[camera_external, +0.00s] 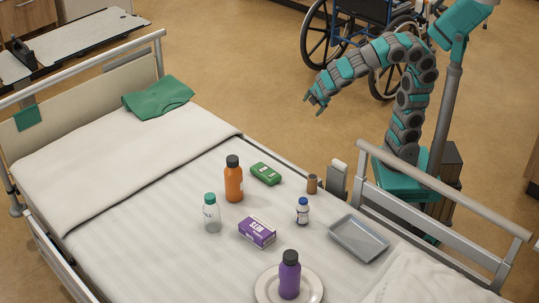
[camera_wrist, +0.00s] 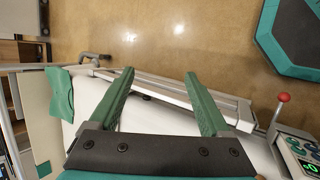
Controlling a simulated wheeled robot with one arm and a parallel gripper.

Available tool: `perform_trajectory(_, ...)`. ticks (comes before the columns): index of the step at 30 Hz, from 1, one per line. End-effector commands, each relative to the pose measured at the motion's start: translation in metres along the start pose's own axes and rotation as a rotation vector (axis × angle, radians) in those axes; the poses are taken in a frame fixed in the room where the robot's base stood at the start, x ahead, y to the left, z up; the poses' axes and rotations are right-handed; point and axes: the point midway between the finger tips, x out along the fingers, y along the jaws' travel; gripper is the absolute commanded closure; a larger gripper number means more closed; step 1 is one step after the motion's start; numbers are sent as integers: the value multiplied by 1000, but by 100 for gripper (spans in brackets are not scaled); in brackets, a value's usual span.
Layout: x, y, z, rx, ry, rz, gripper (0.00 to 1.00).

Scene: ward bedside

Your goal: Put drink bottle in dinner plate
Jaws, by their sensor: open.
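A purple bottle (camera_external: 289,275) with a dark cap stands upright on the white dinner plate (camera_external: 262,290) at the bottom of the external view. A similar orange bottle (camera_external: 233,183) with a dark cap stands upright on the bed. I cannot tell from the frames which one is the drink bottle. My gripper (camera_external: 315,104) is raised on the bed's far side, well away from both bottles and the plate. In the wrist view my gripper (camera_wrist: 160,73) has its two green fingers wide apart with nothing between them. The wrist view shows neither bottle nor the plate.
On the bed are a clear bottle (camera_external: 211,214), a purple box (camera_external: 257,231), a green packet (camera_external: 265,173), a small white bottle (camera_external: 302,211), a brown cup (camera_external: 312,184) and a grey tray (camera_external: 358,239). A bed rail (camera_external: 440,195) stands before my base. A wheelchair (camera_external: 350,30) is behind.

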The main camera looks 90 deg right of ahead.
Motion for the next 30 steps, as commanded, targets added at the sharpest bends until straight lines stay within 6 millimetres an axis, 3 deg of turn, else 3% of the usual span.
perform_trajectory(1,6,-20,27,90,-12,-83,19)
perform_trajectory(6,8,-104,85,378,-47,-369,19)
perform_trajectory(9,0,-151,104,508,-70,-513,19)
perform_trajectory(13,-14,-192,114,621,-89,-642,19)
perform_trajectory(18,-23,-213,117,679,-101,-713,19)
perform_trajectory(30,-24,-214,117,680,-102,-716,19)
